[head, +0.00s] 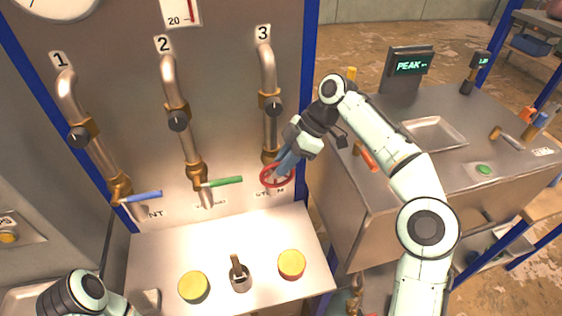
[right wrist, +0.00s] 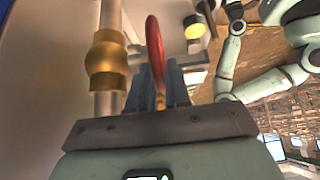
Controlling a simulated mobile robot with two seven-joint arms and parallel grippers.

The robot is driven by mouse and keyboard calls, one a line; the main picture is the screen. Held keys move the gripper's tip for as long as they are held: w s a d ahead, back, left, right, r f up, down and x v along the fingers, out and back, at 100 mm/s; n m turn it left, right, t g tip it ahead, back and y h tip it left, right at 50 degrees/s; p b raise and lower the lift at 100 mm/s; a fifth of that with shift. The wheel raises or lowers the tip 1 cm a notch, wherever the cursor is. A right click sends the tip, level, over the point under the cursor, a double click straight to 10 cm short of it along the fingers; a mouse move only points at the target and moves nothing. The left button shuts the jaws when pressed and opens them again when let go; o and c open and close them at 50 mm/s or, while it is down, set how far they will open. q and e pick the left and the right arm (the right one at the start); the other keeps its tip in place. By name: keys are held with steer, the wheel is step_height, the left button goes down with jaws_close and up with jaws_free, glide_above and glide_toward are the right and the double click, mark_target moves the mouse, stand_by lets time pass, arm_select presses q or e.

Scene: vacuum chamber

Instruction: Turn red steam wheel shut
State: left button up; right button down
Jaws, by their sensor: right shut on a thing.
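The red steam wheel (head: 265,181) sits at the foot of pipe 3 on the grey panel, above the partly hidden steam lettering. My right gripper (head: 279,172) reaches it from the upper right, and its blue fingers are shut on the wheel's rim. In the right wrist view the red wheel (right wrist: 154,50) stands edge-on between the blue fingers (right wrist: 160,88). A brass fitting (right wrist: 106,60) on a pipe is just left of the fingers. My left arm shows at the lower left in the head view, but its gripper is not visible.
A blue lever (head: 141,196) and a green lever (head: 220,182) stick out below pipes 1 and 2. Two yellow knobs and a toggle switch (head: 239,272) stand on the ledge below. A steel bench (head: 450,125) with a tray is at right.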

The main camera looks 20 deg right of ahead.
steer(key=y, duration=0.1)
steer(key=d+f+y+b, duration=0.1)
steer(key=shift+d+y, duration=0.1)
steer(key=shift+y, duration=0.3)
steer(key=shift+r+y, duration=0.1)
steer(key=shift+y, duration=0.2)
arm_select(q)
steer(key=shift+s+f, duration=0.8)
steer(key=shift+s, duration=0.1)
arm_select(e)
steer(key=c, duration=1.2)
jaws_free()
steer(key=shift+o, duration=0.2)
arm_select(q)
steer(key=shift+w+r+p, duration=1.1)
steer(key=shift+w+r, duration=0.35)
steer(key=shift+w, duration=0.25)
arm_select(e)
steer(key=v, duration=1.2)
